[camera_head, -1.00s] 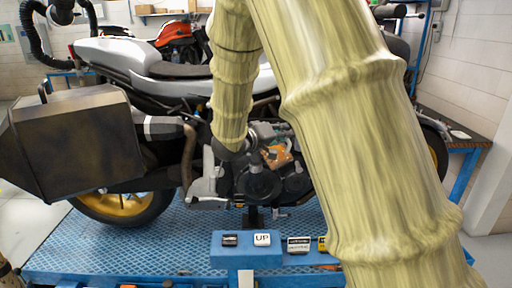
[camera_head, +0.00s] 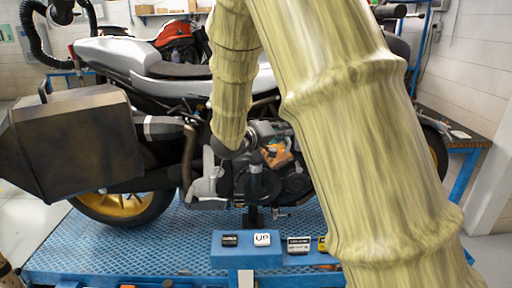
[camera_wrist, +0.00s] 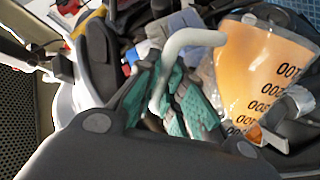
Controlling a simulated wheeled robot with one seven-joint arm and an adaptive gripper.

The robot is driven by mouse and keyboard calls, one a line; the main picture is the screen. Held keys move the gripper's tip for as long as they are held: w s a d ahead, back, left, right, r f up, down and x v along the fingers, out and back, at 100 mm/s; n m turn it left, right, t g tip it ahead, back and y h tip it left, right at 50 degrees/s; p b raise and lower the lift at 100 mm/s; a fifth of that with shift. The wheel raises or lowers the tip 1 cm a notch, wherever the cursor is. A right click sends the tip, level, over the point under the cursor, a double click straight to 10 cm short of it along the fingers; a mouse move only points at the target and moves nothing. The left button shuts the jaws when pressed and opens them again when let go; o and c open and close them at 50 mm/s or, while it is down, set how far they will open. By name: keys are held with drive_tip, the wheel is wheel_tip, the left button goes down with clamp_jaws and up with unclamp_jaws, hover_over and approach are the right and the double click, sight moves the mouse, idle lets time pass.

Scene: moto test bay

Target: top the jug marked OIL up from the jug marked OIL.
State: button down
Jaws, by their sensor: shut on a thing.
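A clear jug (camera_wrist: 262,70) with amber liquid and black volume marks fills the right of the wrist view. Its marks read turned over, so it looks strongly tilted. Its pale curved handle (camera_wrist: 190,38) runs between the green pads of my gripper (camera_wrist: 178,100), which is shut on it. In the head view an orange patch, likely this jug (camera_head: 278,155), shows beside my gripper (camera_head: 257,165), in front of the motorcycle's engine. I see no OIL mark, and I cannot make out a second jug or any stream of liquid.
The motorcycle (camera_head: 125,52) stands on a blue lift platform (camera_head: 140,240), close behind my gripper. A dark side case (camera_head: 75,145) juts out at left. A blue control box (camera_head: 245,247) with an UP button (camera_head: 262,240) sits at the front. My arm hides much of the right side.

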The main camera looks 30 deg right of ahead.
drive_tip(key=shift+w+r+n, duration=1.2)
drive_tip(key=shift+r, duration=0.2)
idle(6.6)
